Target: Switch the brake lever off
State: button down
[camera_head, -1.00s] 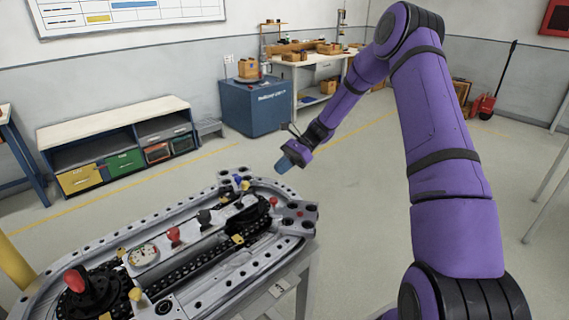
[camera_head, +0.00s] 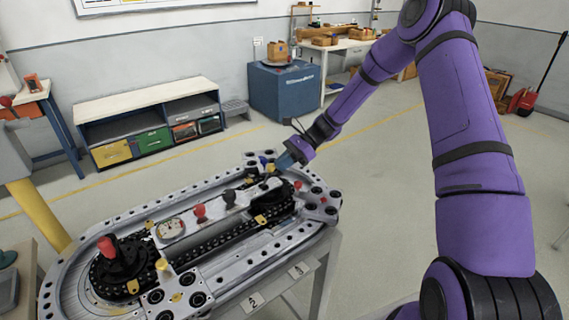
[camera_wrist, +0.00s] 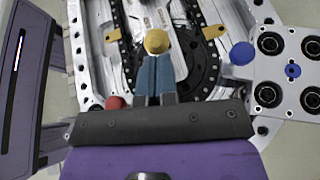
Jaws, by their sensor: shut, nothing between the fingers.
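The ring track (camera_head: 130,216) bears several knobbed levers; no label tells me which is the brake lever. My gripper (camera_head: 281,163) is at the track's far right end, its blue fingers pointing down. In the wrist view the closed fingers (camera_wrist: 153,75) reach a yellow knob (camera_wrist: 157,42); whether they touch it I cannot tell. A blue knob (camera_wrist: 242,53) is right of the fingers and a red knob (camera_wrist: 116,102) left, partly hidden by my gripper. Along the track's middle are a red-knobbed lever (camera_head: 199,212) and a black-knobbed lever (camera_head: 229,199).
A larger red knob (camera_head: 106,246) stands on the round black plate at the track's near left end. A gauge (camera_head: 171,228) lies beside the middle levers. A low shelf (camera_head: 150,120) and a blue cabinet (camera_head: 285,92) stand against the back wall. Open floor lies between.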

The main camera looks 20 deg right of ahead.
aim_at(272, 166)
jog(key=shift+r, duration=0.1)
jog(key=shift+a+r+h, duration=0.15)
jog(key=shift+a+h, duration=0.05)
jog(key=shift+h, duration=0.3)
jog(key=shift+s+r, duration=0.1)
jog(key=shift+s+a+r+t+h, duration=0.3)
jog(key=shift+a+r+h, duration=0.2)
jog(key=shift+a+h, duration=0.3)
jog(key=h, duration=0.1)
jog(key=a+h, duration=0.1)
jog(key=a+r+t+h, duration=0.1)
jog(key=shift+s+n, duration=0.3)
jog(key=shift+s+a+r+t+h, duration=0.15)
jog(key=shift+a+t+h, duration=0.1)
jog(key=shift+a+h, duration=0.4)
jog(key=shift+s+a+t+h, duration=0.2)
jog(key=shift+a+h, duration=0.2)
jog(key=shift+h, duration=0.35)
jog(key=shift+s+a+r+t+h, duration=0.15)
jog(key=shift+a+t+h, duration=0.1)
jog(key=shift+a+h, duration=0.4)
jog(key=shift+s+a+f, duration=0.1)
jog(key=shift+a, duration=0.2)
